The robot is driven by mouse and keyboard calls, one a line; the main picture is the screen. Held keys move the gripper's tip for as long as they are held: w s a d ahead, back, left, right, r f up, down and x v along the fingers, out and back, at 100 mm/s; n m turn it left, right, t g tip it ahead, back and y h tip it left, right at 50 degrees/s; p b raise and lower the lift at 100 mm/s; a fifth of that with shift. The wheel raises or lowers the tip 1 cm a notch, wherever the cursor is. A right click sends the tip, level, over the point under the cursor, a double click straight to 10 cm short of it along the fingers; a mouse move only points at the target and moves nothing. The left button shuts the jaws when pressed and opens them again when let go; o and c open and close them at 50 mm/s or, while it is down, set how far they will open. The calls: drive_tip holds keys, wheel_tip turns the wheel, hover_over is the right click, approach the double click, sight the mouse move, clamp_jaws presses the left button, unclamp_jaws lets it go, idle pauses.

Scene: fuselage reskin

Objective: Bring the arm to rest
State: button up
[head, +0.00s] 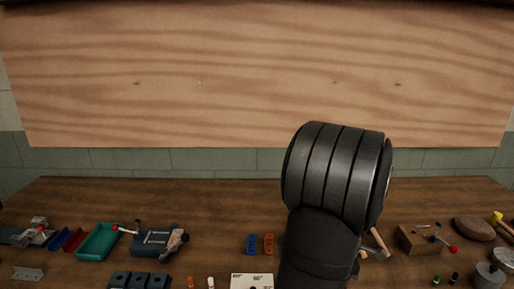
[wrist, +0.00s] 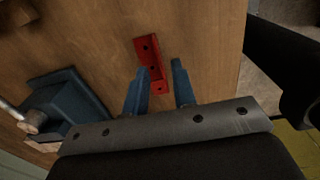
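A grey metal strip with several dark holes crosses in front of the finger bases. A red bracket with holes (wrist: 150,58) lies on the brown bench top beyond the fingers, partly behind the left one. In the head view, my dark arm rises right of centre over the bench, and my gripper is hidden or out of the picture.
A wooden bench (head: 215,210) holds a green tray (head: 99,242), a vise-like fixture (head: 158,240), blue (head: 251,244) and orange (head: 268,244) blocks, and a wooden block (head: 416,239). A large wood panel (head: 250,75) stands behind. A dark blue fixture (wrist: 68,108) is left in the wrist view.

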wheel_tip(320, 180, up, 9)
wheel_tip(320, 180, down, 12)
drive_tip(key=shift+f, duration=0.1)
drive_tip(key=r, duration=0.5)
drive_tip(key=shift+s+d+r, duration=0.1)
drive_tip(key=shift+s+d, duration=0.1)
drive_tip(key=shift+s, duration=0.05)
drive_tip(key=s+d+r, duration=0.5)
drive_tip(key=s+r, duration=0.1)
drive_tip(key=s, duration=0.3)
drive_tip(key=w+a+r+m, duration=0.3)
drive_tip(key=w+r+m, duration=0.1)
drive_tip(key=w+m, duration=0.5)
drive_tip(key=w+a+r+m, duration=0.3)
drive_tip(key=w+m, duration=0.6)
drive_tip(key=w, duration=0.1)
drive_tip(key=shift+w+a+r, duration=0.15)
drive_tip(key=shift+a+r, duration=0.2)
drive_tip(key=shift+a, duration=0.05)
